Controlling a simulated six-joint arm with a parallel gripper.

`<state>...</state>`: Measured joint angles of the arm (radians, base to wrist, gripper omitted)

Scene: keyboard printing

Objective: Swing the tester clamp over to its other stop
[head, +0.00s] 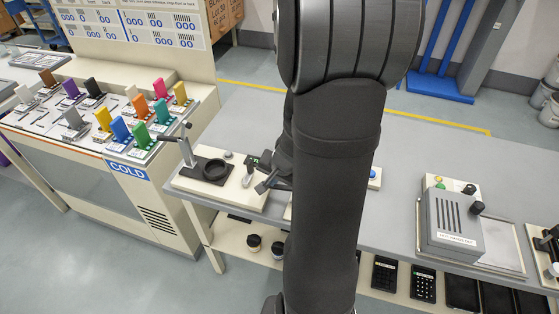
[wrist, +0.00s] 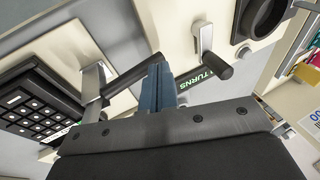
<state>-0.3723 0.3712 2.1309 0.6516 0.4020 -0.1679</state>
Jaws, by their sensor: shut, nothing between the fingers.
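In the wrist view, a metal lever with a black bar handle (wrist: 126,78) stands beside a black keypad (wrist: 35,100); it looks like the tester clamp, but I cannot be sure. Its bar reaches close to my gripper (wrist: 163,72), whose blue fingers are closed together and empty. I cannot tell whether they touch the bar. A second pale lever with a black handle (wrist: 214,68) stands right of the fingers, near the green "TURNS" label (wrist: 191,77). In the head view my gripper (head: 264,185) is low beside a small lever (head: 248,176); my arm hides the keypad and clamp area.
A black ring (head: 215,170) and a post with a side arm (head: 186,147) stand on the pale base left of my gripper. A grey box (head: 452,220) stands on the bench (head: 395,190) at right. The colored-tab rack (head: 125,120) is at left.

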